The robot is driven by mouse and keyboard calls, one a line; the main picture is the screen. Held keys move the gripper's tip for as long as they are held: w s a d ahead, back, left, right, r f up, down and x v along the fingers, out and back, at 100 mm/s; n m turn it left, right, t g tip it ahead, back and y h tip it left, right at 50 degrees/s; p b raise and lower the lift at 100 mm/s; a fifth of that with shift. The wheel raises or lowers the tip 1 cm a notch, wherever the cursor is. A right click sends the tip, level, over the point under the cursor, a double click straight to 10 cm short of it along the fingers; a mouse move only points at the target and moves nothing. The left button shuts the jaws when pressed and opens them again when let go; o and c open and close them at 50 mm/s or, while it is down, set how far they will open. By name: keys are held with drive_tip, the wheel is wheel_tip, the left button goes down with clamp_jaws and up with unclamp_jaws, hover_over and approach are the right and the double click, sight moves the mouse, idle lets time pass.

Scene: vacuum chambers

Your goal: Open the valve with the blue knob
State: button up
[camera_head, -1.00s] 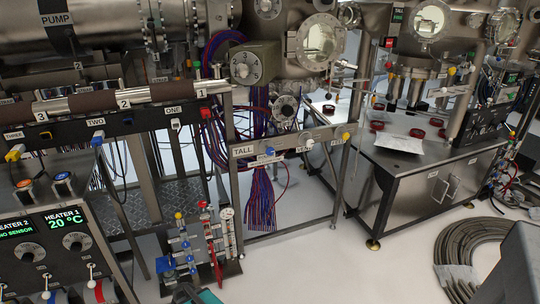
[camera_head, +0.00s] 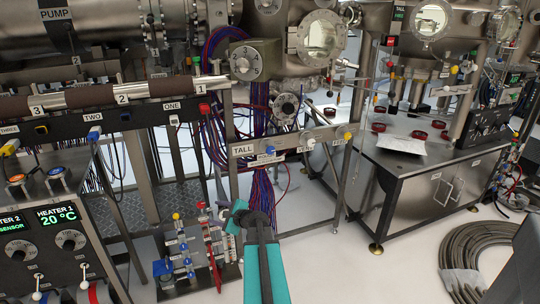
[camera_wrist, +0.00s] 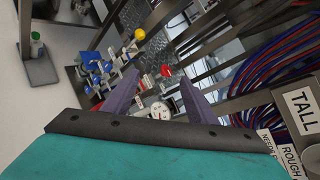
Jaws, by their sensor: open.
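The valve assembly stands low on the floor, left of my gripper in the head view. It has blue knobs (camera_head: 183,247), a yellow knob (camera_head: 176,216) and a red knob (camera_head: 201,205). In the wrist view blue parts (camera_wrist: 84,56) and the yellow knob (camera_wrist: 140,33) lie left of and above the fingers. My gripper (camera_head: 238,211) is open and empty, touching no knob that I can make out. In the wrist view its fingers (camera_wrist: 158,98) spread in front of a round white part. In the head view the gripper hides the assembly's right side.
A steel frame labelled TALL (camera_head: 243,150) and hanging red and blue cables (camera_head: 262,195) stand close behind my gripper. A heater panel (camera_head: 55,235) is at lower left. A steel bench (camera_head: 430,190) and coiled hose (camera_head: 470,250) are at right. The floor between is clear.

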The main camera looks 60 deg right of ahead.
drive_tip(key=s+d+r+m+t+h+b, duration=0.1)
drive_tip(key=s+d+r+m+h, duration=0.2)
drive_tip(key=d, duration=0.4)
drive_tip(key=s+d+r+m+h, duration=0.25)
drive_tip(key=s+d+r, duration=0.2)
drive_tip(key=d, duration=0.25)
drive_tip(key=m+h+b, duration=0.1)
drive_tip(key=m+h, duration=0.3)
drive_tip(key=m, duration=0.2)
approach(270, 150)
drive_tip(key=d+v, duration=0.1)
drive_tip(key=v, duration=0.2)
drive_tip(key=shift+s+a+y, duration=0.25)
drive_tip(key=shift+a, duration=0.05)
drive_tip(key=shift+w+d, duration=0.1)
drive_tip(key=shift+x, duration=6.8)
drive_tip(key=shift+r, duration=0.1)
drive_tip(key=c, duration=1.1)
drive_tip(key=shift+o, duration=0.2)
